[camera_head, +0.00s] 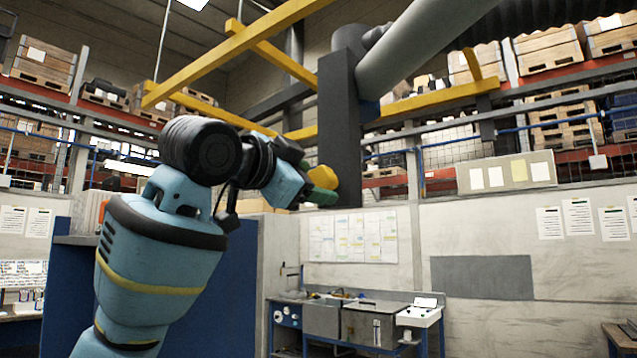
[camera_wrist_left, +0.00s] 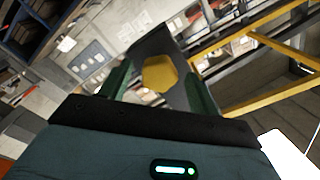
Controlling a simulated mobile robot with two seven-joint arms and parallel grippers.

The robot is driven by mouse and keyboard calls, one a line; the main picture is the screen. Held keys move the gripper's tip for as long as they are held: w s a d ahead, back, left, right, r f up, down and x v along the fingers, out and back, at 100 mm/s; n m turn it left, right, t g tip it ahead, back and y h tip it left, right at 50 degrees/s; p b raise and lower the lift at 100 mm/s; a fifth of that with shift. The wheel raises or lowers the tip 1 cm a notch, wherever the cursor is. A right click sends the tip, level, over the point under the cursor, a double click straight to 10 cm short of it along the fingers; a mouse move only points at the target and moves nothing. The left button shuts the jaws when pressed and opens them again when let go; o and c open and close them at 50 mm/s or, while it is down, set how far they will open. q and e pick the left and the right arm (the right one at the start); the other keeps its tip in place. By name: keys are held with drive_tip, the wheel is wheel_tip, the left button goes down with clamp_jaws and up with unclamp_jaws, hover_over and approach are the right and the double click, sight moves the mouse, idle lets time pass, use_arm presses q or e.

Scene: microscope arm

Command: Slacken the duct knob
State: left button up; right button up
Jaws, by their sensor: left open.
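The duct knob (camera_head: 324,177) is yellow and sits beside the lower part of a dark grey upright post (camera_head: 340,120). In the left wrist view the knob (camera_wrist_left: 160,74) looks roughly six-sided, with the dark post behind it. My left gripper (camera_head: 314,188) is raised up to the knob. Its green fingers are open, and in the left wrist view the knob appears between the fingers (camera_wrist_left: 157,80), with a gap on each side. I cannot tell whether a finger touches it. My right gripper is not in view.
A thick grey duct pipe (camera_head: 415,45) runs up and right from the post. Yellow beams (camera_head: 240,50) cross overhead near my left arm. A workbench (camera_head: 350,322) stands below against the wall. Pallet racks (camera_head: 560,120) line the back. The air right of the post is fairly clear.

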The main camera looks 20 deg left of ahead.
use_arm(q)
drive_tip(key=v, duration=0.5)
idle(0.6)
